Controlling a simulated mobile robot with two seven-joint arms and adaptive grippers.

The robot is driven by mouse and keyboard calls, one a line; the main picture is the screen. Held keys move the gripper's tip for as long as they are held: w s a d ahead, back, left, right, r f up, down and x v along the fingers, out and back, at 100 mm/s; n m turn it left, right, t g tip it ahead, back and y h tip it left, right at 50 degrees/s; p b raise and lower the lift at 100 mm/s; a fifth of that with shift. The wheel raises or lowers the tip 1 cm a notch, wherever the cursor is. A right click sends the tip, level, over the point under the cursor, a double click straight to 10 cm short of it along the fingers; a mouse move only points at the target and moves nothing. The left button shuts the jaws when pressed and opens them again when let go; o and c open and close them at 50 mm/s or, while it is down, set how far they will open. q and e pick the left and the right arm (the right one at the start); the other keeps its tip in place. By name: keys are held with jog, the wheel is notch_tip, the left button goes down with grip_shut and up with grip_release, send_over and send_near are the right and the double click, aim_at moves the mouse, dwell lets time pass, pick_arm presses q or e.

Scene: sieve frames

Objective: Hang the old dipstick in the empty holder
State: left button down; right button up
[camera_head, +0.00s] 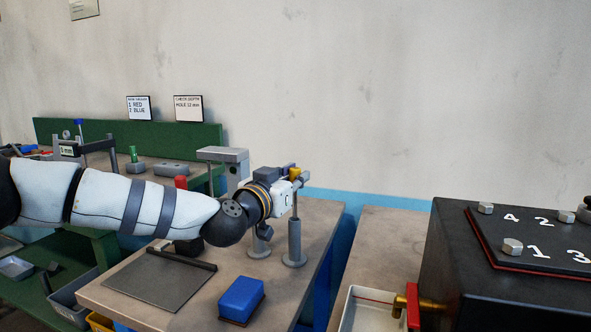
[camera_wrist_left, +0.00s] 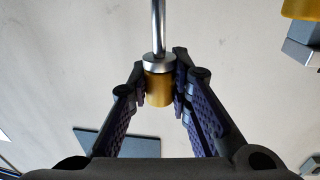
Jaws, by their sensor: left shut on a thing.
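My left gripper (camera_head: 284,194) reaches in from the left, above the workbench. In the left wrist view its fingers (camera_wrist_left: 160,80) are shut on a gold cylindrical handle (camera_wrist_left: 158,95) with a silver collar and a thin metal rod (camera_wrist_left: 158,28), which looks like the dipstick. The rod's far end is out of that view. In the head view a small yellow part shows at the gripper, beside the top of a grey post (camera_head: 294,238) on a round foot. I cannot tell which part is the empty holder. My right gripper is not in view.
A blue block (camera_head: 241,298) and a dark plate (camera_head: 158,284) lie on the workbench (camera_head: 325,222). A grey stand (camera_head: 223,155) rises behind my arm. A black box (camera_head: 450,255) with numbered knobs and a white tray (camera_head: 362,309) stand at right.

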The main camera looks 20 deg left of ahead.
aim_at(294, 218)
pick_arm(q)
jog(key=shift+f+b, duration=1.1)
jog(key=shift+f, duration=2.45)
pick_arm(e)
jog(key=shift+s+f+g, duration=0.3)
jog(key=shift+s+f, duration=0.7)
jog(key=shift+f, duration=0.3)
pick_arm(q)
jog(key=c, duration=1.4)
grip_release()
jog(key=s+a, duration=0.2)
jog(key=s, duration=0.9)
jog(key=shift+s, duration=0.4)
